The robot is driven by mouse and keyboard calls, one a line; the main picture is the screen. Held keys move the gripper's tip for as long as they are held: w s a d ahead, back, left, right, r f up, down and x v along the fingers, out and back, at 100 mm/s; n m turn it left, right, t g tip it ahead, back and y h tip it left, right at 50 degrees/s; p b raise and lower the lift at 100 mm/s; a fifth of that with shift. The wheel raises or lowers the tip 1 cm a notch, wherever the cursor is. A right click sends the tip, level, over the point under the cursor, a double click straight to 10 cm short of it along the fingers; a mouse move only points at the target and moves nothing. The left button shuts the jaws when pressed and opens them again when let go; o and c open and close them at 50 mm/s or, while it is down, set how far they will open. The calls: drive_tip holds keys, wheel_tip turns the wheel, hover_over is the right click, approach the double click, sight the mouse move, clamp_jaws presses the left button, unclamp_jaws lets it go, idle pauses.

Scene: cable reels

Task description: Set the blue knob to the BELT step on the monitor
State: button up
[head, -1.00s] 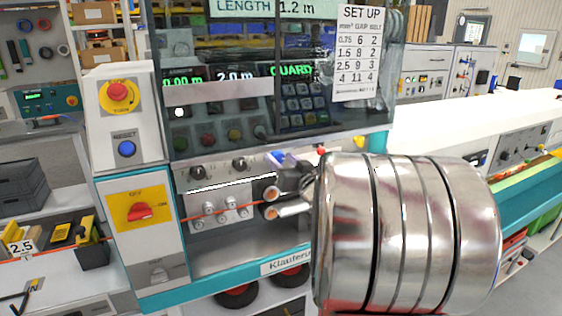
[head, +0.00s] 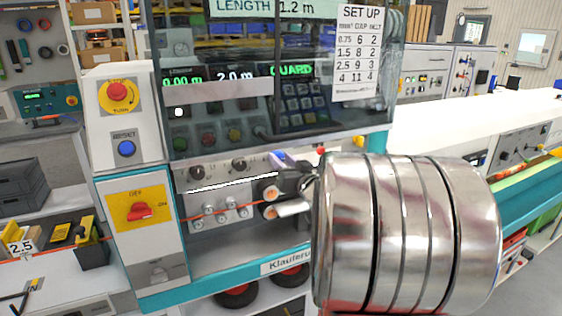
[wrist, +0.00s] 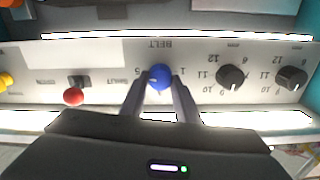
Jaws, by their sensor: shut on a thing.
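The blue knob (wrist: 158,77) sits on a pale panel under an upside-down BELT label in the wrist view. The two fingers of my gripper (wrist: 160,88) are closed on its sides. A pale mark shows on the left side of the knob; a 1 stands to its right and a 5 to its left. In the head view my gripper is at the machine front, largely hidden by my metal arm. The monitor (head: 235,75) shows 0.00 m, 2.0 m and GUARD. The set-up card (head: 358,55) lists wire sizes with settings, including 2.5 with 9 and 3.
Two black knobs (wrist: 231,76) (wrist: 291,78) stand right of the blue knob. A red ball-ended lever (wrist: 73,96) is on its left. The head view shows a red emergency button (head: 118,92), a blue reset button (head: 126,149) and a 2.5 tag (head: 20,247).

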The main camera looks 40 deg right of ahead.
drive_tip(key=shift+n, duration=0.4)
drive_tip(key=n, duration=0.8)
drive_tip(key=shift+a+n, duration=0.2)
drive_tip(key=shift+n, duration=0.1)
drive_tip(key=shift+w, duration=0.1)
drive_tip(key=o, duration=1)
drive_tip(key=shift+o, duration=0.2)
drive_tip(key=v, duration=1.4)
